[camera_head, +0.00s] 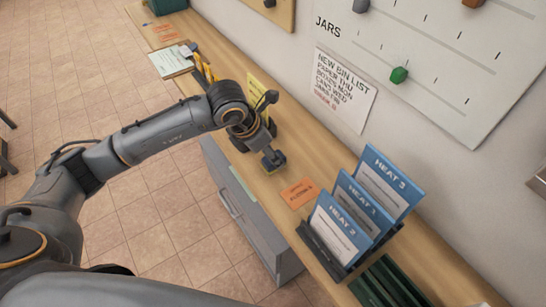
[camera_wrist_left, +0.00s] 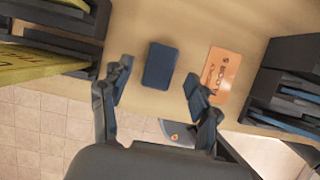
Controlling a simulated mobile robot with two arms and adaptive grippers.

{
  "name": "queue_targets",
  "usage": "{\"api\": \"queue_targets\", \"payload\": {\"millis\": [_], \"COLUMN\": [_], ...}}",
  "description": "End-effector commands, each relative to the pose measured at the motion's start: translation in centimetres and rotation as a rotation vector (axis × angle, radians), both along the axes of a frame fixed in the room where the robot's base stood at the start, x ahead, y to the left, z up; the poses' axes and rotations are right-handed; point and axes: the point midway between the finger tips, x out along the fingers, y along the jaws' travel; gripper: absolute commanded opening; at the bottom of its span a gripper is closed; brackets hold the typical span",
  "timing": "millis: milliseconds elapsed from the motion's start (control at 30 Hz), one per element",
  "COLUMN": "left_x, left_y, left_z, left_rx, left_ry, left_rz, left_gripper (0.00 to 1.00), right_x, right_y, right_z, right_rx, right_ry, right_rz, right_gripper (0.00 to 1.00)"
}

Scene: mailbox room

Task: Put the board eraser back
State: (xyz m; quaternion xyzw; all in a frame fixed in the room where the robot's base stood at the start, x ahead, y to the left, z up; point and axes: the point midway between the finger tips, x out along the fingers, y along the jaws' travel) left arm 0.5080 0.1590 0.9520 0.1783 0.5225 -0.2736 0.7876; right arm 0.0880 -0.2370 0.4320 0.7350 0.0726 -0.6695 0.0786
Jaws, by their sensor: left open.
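The board eraser appears to be the small dark blue block (camera_wrist_left: 160,66) lying on the wooden counter in the left wrist view. In the head view it is a dark block (camera_head: 273,161) directly below my left gripper (camera_head: 267,150), partly hidden by it. In the left wrist view my left gripper (camera_wrist_left: 157,84) is open. Its fingers are apart on either side of the block's near end, with gaps on both sides. Whether the fingers are down at the block's height I cannot tell. My right gripper is not in view.
An orange card (camera_head: 299,193) lies right of the block. Blue "HEAT" booklets (camera_head: 361,213) stand in a dark rack further right. A yellow booklet (camera_head: 259,94) stands behind my gripper. A whiteboard with a green piece (camera_head: 399,75) hangs on the wall above.

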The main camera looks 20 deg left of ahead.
Motion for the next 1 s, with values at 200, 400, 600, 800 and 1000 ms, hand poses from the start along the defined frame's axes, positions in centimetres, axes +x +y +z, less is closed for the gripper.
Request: {"api": "queue_targets", "payload": {"millis": [200, 400, 600, 800, 1000], "left_x": [-1.4, -2.3, -2.6, -2.6, -2.6], "left_y": [1.2, 1.9, 2.1, 2.1, 2.1], "left_z": [4.3, 7.0, 7.9, 7.9, 7.9], "left_rx": [0.001, 0.001, 0.000, 0.000, 0.000], "left_ry": [-0.006, -0.002, 0.000, 0.000, 0.000], "left_rz": [0.001, 0.001, 0.000, 0.000, 0.000], "left_gripper": [0.61, 0.61, 0.61, 0.61, 0.61], "right_x": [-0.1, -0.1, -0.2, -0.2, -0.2], "right_y": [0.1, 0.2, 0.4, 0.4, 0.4], "right_z": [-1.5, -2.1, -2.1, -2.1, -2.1], "right_rx": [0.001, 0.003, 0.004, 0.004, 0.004], "right_ry": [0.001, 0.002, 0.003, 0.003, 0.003], "right_rz": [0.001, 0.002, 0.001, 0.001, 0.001], "right_gripper": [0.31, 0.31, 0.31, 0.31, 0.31]}}
